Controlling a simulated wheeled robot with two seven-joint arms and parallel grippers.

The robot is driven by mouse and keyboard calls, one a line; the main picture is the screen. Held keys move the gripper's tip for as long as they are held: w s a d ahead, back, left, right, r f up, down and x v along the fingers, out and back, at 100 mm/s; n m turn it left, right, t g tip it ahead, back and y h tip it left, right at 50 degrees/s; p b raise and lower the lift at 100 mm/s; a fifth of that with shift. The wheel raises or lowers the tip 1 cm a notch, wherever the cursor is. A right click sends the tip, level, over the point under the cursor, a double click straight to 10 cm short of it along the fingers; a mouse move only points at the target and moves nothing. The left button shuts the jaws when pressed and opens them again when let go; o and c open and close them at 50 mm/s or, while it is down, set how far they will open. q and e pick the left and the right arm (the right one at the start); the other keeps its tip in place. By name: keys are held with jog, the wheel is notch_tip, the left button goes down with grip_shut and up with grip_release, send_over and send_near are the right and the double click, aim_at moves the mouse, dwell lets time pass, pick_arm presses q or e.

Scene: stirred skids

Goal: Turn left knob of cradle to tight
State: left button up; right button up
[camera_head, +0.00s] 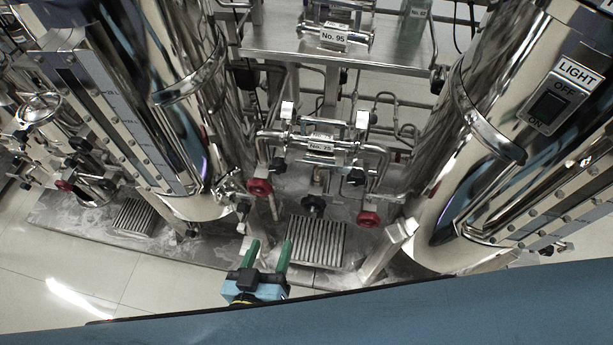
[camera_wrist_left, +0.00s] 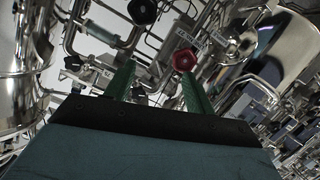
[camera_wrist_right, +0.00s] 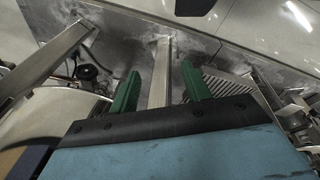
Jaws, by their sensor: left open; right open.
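A pipe assembly with a label reading about "No. 25" (camera_head: 318,147) sits mid-view between two steel tanks; I cannot tell for certain that it is the cradle. It has a red knob at its left (camera_head: 260,187), another at its right (camera_head: 368,219), and a black knob (camera_head: 313,206) low between them. My left gripper (camera_head: 268,250), with green fingers, is open and empty in front of and below these knobs. In the left wrist view, a red knob (camera_wrist_left: 184,61) shows just beyond the right finger, apparently apart from it. My right gripper (camera_wrist_right: 162,82) is open and empty, seen only in its wrist view.
A steel tank (camera_head: 205,120) stands left and another (camera_head: 480,140), with a LIGHT switch (camera_head: 552,103), right. A ribbed grate (camera_head: 318,242) lies on the skid floor beside my left gripper. A slanted metal leg (camera_head: 388,250) stands right of it. A shelf (camera_head: 290,45) is above.

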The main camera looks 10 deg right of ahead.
aim_at(276, 170)
pick_arm(q)
notch_tip(276, 170, up, 9)
jog(key=w+n+t+b, duration=0.1)
jog(key=w+t+b, duration=0.1)
jog(key=t, duration=0.1)
jog(key=b+x, duration=0.1)
jog(key=x, duration=1)
jog(key=shift+w+r, duration=0.1)
jog(key=shift+r, duration=0.05)
jog(key=shift+x, duration=0.8)
pick_arm(e)
jog(key=w+a+r, duration=0.1)
jog(key=w+r, duration=0.3)
jog(key=r, duration=0.1)
jog(key=shift+a+t, duration=0.25)
jog(key=shift+t, duration=0.05)
jog(key=shift+w, duration=0.1)
pick_arm(q)
jog(key=c, duration=1)
pick_arm(e)
jog(key=shift+f, duration=0.1)
pick_arm(q)
jog(key=shift+o, duration=0.2)
